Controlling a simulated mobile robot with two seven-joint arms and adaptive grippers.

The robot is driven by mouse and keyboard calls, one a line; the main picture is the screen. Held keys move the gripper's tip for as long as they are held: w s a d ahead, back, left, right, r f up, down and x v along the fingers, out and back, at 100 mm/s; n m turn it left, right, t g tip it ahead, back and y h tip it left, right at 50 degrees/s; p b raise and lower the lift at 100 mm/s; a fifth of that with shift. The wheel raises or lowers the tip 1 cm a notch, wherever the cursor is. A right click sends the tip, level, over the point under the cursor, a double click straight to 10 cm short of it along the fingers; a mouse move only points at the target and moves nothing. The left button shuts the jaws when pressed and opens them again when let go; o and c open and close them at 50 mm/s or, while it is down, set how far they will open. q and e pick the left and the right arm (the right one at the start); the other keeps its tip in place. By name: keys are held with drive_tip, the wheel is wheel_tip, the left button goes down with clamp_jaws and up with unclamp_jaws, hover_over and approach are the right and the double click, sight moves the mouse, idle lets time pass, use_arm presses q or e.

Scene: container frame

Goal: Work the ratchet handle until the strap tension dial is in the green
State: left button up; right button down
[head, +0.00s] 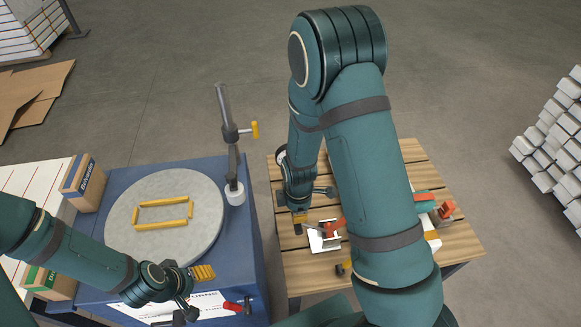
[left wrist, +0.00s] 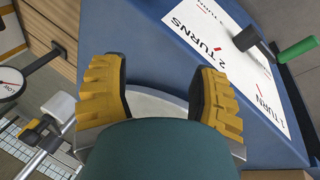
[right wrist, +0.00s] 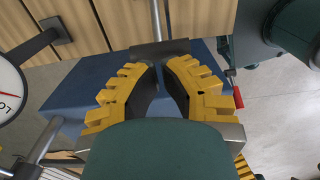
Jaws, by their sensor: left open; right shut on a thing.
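In the right wrist view, my right gripper (right wrist: 160,70) is shut at its fingertips on a dark bar on a metal rod, which appears to be the ratchet handle (right wrist: 160,50). In the head view that gripper (head: 298,220) is over the left side of the slatted table; the handle is mostly hidden there. A white round dial (right wrist: 8,92) lettered "LO" is cut off at the left edge; it also shows in the left wrist view (left wrist: 10,83). Its green zone is not visible. My left gripper (head: 203,273) is open and empty above the blue table.
The blue table (head: 245,262) holds a round grey plate (head: 165,185) with a yellow frame and a post (head: 230,130) with a yellow lever. A "2 TURNS" sheet (left wrist: 220,60) lies near a green handle (left wrist: 298,48). The slatted table (head: 440,205) carries a white bracket (head: 318,240).

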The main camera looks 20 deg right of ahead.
use_arm(q)
drive_tip(key=shift+s+d+f+b, duration=0.1)
drive_tip(key=shift+s+f+b, duration=0.05)
drive_tip(key=shift+f+b, duration=0.5)
drive_tip(key=shift+s+f+b, duration=0.1)
drive_tip(key=shift+f+b, duration=0.45)
drive_tip(key=shift+f, duration=0.05)
use_arm(e)
drive_tip(key=shift+w+a+f, duration=0.1)
drive_tip(key=shift+a+f, duration=0.05)
drive_tip(key=shift+f, duration=0.6)
drive_tip(key=shift+a+f, duration=0.15)
drive_tip(key=shift+f, duration=0.55)
use_arm(q)
drive_tip(key=shift+s+f+b, duration=0.85)
drive_tip(key=shift+f+b, duration=1.9)
drive_tip(key=shift+b, duration=0.1)
use_arm(e)
drive_tip(key=shift+a+f, duration=0.85)
drive_tip(key=shift+f, duration=2.75)
use_arm(q)
wheel_tip(320, 180, up, 9)
drive_tip(key=w+p, duration=0.2)
drive_tip(key=p, duration=0.7)
drive_tip(key=shift+r, duration=0.2)
use_arm(e)
wheel_tip(320, 180, up, 12)
drive_tip(key=shift+w, duration=0.2)
